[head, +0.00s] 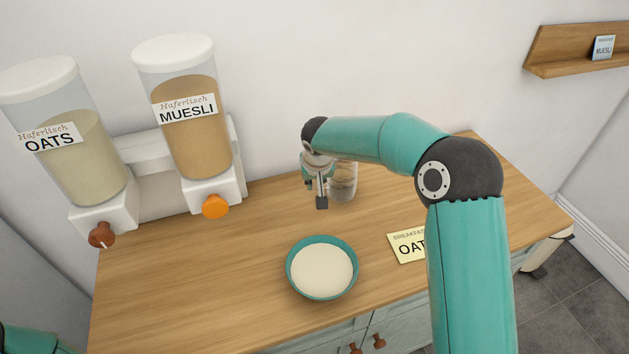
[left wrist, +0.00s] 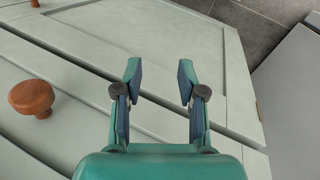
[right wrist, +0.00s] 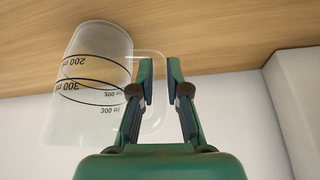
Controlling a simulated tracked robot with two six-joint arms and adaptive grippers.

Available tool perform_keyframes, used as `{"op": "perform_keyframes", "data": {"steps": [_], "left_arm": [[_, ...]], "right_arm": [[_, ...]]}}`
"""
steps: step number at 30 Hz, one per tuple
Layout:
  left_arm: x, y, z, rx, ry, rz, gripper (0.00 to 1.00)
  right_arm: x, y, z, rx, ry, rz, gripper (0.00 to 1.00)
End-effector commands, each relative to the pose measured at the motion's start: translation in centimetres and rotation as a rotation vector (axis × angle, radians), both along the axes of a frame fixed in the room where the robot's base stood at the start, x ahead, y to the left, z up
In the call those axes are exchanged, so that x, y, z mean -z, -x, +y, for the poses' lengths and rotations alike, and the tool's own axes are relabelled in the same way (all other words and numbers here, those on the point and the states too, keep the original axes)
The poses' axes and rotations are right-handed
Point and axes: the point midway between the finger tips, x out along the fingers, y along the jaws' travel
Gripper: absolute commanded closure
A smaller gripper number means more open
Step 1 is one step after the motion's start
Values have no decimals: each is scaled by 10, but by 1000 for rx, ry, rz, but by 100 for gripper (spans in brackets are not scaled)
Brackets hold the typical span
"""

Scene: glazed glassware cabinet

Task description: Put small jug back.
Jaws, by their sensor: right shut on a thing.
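The small jug (head: 343,182) is clear, with measuring marks, and stands upright at the back of the wooden counter, partly hidden by my right gripper. In the right wrist view the jug (right wrist: 92,85) shows black lines and numbers such as 200 and 300. My right gripper (head: 318,200) is shut on the jug's handle (right wrist: 152,90). I cannot tell whether the jug's base touches the counter. My left gripper (left wrist: 159,82) is open and empty in front of the pale green cabinet doors.
A teal bowl (head: 322,268) with white contents is on the counter (head: 190,290). Oats (head: 75,150) and muesli (head: 185,115) dispensers stand at the left. A yellow card (head: 406,247) lies right of the bowl, partly behind my right arm. A wall shelf (head: 570,50) is at upper right.

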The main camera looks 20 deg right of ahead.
Motion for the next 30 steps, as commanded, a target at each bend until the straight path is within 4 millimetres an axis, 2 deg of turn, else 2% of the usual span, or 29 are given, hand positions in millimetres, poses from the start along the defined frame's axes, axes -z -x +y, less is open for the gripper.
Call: {"op": "perform_keyframes", "data": {"steps": [6,7,11,23,26,30], "left_arm": [[4,0,0,0,0,0,60],[3,0,0,0,0,0,60],[2,0,0,0,0,0,60],[0,0,0,0,0,0,60],[4,0,0,0,0,0,60],[9,0,0,0,0,0,60]], "right_arm": [[2,0,0,0,0,-2,100],[1,0,0,0,0,0,80],[1,0,0,0,0,0,60],[-3,1,-1,1,0,-1,60],[-12,4,1,2,0,-2,60],[-34,13,3,0,0,-5,60]]}}
